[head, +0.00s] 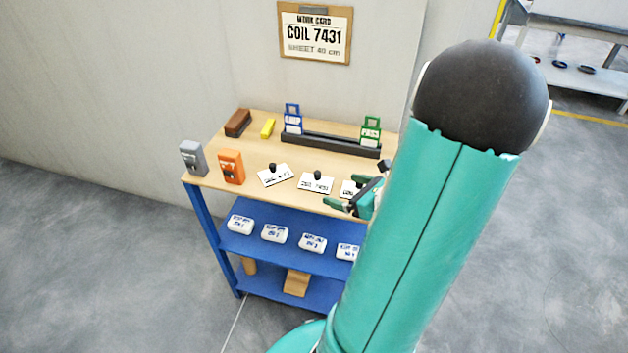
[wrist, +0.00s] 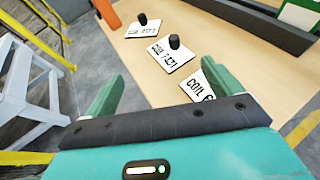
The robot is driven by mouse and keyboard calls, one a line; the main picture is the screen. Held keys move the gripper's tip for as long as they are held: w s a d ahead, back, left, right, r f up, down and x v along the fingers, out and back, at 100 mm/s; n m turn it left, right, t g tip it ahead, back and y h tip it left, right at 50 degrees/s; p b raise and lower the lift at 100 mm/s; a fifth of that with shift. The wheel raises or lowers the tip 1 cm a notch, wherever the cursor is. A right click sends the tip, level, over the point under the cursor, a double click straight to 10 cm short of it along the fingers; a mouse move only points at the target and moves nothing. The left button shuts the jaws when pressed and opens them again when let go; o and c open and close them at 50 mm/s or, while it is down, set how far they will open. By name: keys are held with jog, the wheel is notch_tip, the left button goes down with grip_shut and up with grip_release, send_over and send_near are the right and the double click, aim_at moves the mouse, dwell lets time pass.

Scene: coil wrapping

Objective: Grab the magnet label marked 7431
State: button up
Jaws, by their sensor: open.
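The magnet label marked COIL 7431 (head: 314,184) is a white card with a black knob, lying flat on the wooden tabletop between two similar labels. In the wrist view the 7431 label (wrist: 169,58) lies ahead, between and beyond my finger tips. My gripper (head: 352,198) is at the table's front edge, beside the right-hand label. In the wrist view my gripper (wrist: 160,85) is open and empty, with its two green fingers apart. The right-hand label (wrist: 202,88) reads "COIL 6" before my right finger and hand hide the rest.
Another label (head: 273,176) lies to the left. An orange device (head: 231,167) and a grey device (head: 193,158) stand at the left end. A dark rail (head: 330,146) with blue and green tags runs along the back. A work card (head: 314,36) reads COIL 7431.

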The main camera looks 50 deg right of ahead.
send_near(302, 178)
jog(key=shift+x, duration=2.8)
jog(key=shift+d, duration=0.1)
jog(key=c, duration=1.1)
